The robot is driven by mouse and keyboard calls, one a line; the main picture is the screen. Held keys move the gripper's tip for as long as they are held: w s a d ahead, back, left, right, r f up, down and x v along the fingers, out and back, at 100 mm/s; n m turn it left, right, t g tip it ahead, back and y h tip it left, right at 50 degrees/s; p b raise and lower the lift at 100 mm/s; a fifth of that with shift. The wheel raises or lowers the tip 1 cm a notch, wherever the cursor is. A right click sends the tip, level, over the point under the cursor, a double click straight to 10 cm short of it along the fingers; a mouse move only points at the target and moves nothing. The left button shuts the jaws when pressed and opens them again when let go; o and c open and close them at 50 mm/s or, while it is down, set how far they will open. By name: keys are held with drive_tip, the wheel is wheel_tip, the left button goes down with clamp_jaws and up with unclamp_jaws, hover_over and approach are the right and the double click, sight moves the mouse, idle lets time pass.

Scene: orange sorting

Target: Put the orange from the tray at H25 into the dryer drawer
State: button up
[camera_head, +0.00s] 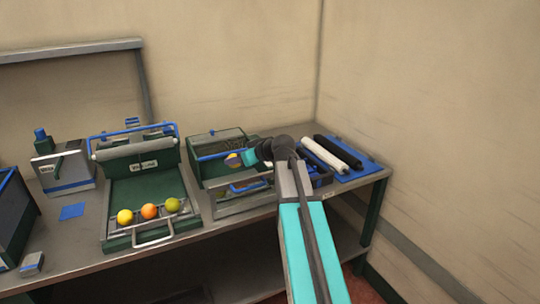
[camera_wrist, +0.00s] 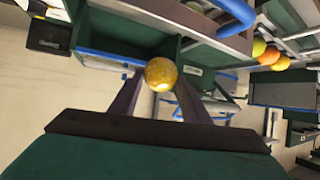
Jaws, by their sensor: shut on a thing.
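My gripper (camera_head: 246,158) is shut on a yellow-orange orange (camera_head: 233,160). In the wrist view the orange (camera_wrist: 160,74) sits between the two dark fingers of my gripper (camera_wrist: 160,82). It is held over or near the front of the green dryer (camera_head: 208,172) with a blue bar, right of the fruit tray. In the wrist view an open green compartment (camera_wrist: 118,28), which looks like the dryer drawer, lies just beyond the orange. Whether the orange is inside its walls cannot be told. My arm hides part of the dryer's right side.
A green tray unit (camera_head: 122,192) at left holds a yellow (camera_head: 125,217), an orange (camera_head: 149,211) and a green fruit (camera_head: 173,204). White and black rollers (camera_head: 325,153) lie on a blue mat (camera_head: 368,170) at right. A grey box machine (camera_head: 62,170) stands far left.

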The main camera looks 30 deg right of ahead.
drive_tip(key=s+a+f+m+h+b, duration=0.1)
drive_tip(key=a+m+h+b, duration=0.2)
drive_tip(key=a, duration=1.7)
drive_tip(key=shift+a+m+t+h+b, duration=0.3)
drive_tip(key=shift+h+b, duration=0.1)
drive_tip(key=shift+b, duration=0.15)
drive_tip(key=shift+s, duration=0.2)
